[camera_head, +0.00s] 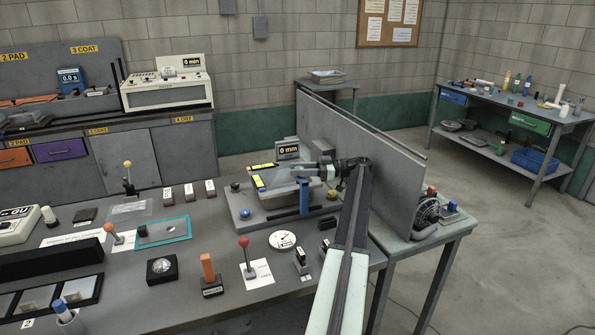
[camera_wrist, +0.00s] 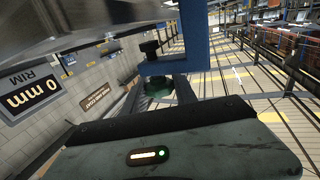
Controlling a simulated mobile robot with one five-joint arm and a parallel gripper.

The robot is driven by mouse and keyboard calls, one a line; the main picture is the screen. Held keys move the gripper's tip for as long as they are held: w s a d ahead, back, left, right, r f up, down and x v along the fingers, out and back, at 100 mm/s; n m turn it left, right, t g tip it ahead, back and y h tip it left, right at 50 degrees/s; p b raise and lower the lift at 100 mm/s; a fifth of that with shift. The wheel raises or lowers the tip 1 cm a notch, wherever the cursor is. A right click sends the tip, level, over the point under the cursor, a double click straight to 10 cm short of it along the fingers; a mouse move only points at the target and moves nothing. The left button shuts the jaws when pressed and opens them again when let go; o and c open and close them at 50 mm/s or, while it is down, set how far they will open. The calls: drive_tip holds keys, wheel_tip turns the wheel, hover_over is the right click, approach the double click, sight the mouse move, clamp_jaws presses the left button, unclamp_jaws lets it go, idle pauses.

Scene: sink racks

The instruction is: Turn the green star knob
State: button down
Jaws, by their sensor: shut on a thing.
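In the wrist view the green star knob (camera_wrist: 158,87) sits under a blue bracket (camera_wrist: 188,52), with a black threaded part (camera_wrist: 150,50) above it. My gripper (camera_wrist: 165,92) is shut on the knob, with a finger on either side. In the head view my gripper (camera_head: 322,171) reaches left to the grey fixture (camera_head: 270,212) with the blue post (camera_head: 304,197). The knob is not clearly visible there, as my gripper covers that spot.
A "0 mm" display (camera_head: 289,150) stands behind the fixture. A tall grey panel (camera_head: 380,150) rises close behind and right of my arm. A red-topped lever (camera_head: 244,250), an orange-handled stamp (camera_head: 208,270) and a white disc (camera_head: 283,240) stand on the bench in front.

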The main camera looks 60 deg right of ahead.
sight(297, 167)
drive_tip(key=c, duration=1)
unclamp_jaws()
drive_tip(key=shift+w+a+f, duration=0.1)
drive_tip(key=shift+w+f, duration=0.05)
drive_tip(key=shift+r+p, duration=0.4)
drive_tip(key=shift+r, duration=0.05)
wheel_tip(297, 167, up, 3)
drive_tip(key=p, duration=0.3)
drive_tip(key=shift+r, duration=0.15)
drive_tip(key=s+a, duration=0.3)
drive_tip(key=a, duration=0.1)
drive_tip(key=s+a, duration=0.3)
drive_tip(key=a, duration=0.1)
drive_tip(key=s+a+r+p, duration=0.1)
drive_tip(key=s+a, duration=0.2)
drive_tip(key=a, duration=0.2)
drive_tip(key=shift+s, duration=0.25)
